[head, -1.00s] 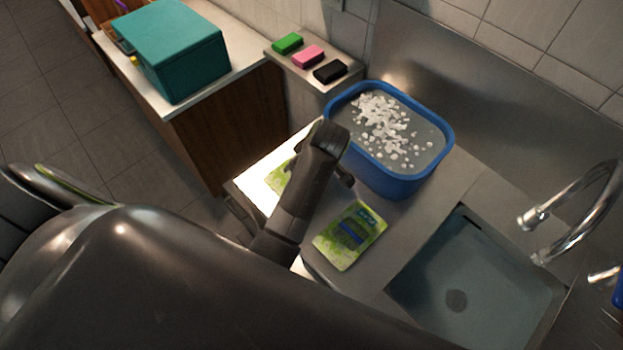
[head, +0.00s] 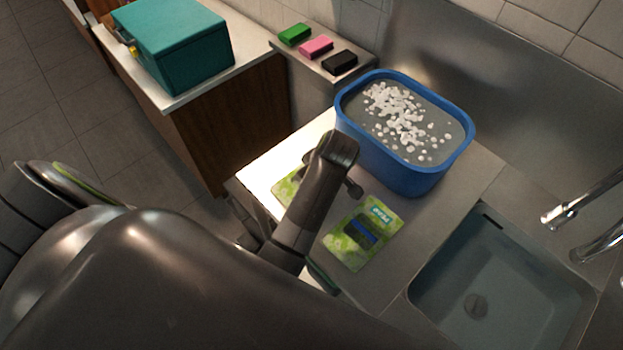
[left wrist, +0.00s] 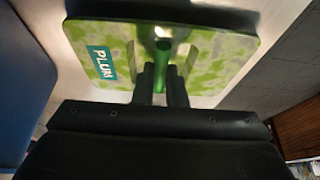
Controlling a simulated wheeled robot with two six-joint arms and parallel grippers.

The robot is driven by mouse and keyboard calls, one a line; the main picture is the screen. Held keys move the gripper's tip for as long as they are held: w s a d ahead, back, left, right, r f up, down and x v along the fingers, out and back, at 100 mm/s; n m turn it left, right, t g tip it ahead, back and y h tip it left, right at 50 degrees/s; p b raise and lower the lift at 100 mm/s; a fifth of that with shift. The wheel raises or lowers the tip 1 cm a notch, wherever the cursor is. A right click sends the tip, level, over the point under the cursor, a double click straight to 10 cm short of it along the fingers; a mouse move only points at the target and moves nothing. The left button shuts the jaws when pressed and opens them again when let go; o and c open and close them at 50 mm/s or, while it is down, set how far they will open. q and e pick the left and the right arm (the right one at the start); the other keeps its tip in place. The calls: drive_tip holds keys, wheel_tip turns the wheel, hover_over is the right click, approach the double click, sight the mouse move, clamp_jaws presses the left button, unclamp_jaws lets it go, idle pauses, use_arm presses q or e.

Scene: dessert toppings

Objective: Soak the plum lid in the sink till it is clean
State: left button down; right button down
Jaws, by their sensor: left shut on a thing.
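The plum lid (left wrist: 205,55) fills the upper left wrist view, pale with green blotches and a teal PLUM label. My left gripper (left wrist: 163,85) is shut on its green handle. In the head view a blotched green corner (head: 288,187) shows beside my arm, which hides the rest and the fingertips; whether the lid touches the counter, I cannot tell. The grey sink (head: 450,290) is at lower right, with a round drain on its floor; I cannot tell whether it holds water. My right gripper is not in view.
A second blotched lid (head: 375,212) with a dark blue handle lies on the counter. A blue tub (head: 405,178) of foamy water stands behind it. A tap (head: 590,200) overhangs the sink's right. Several sponges and a teal box (head: 175,40) are at the back.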

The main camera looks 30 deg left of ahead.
use_arm(q)
drive_tip(key=shift+d, duration=0.15)
drive_tip(key=c, duration=1.9)
unclamp_jaws()
drive_tip(key=shift+f, duration=0.1)
drive_tip(key=o, duration=0.4)
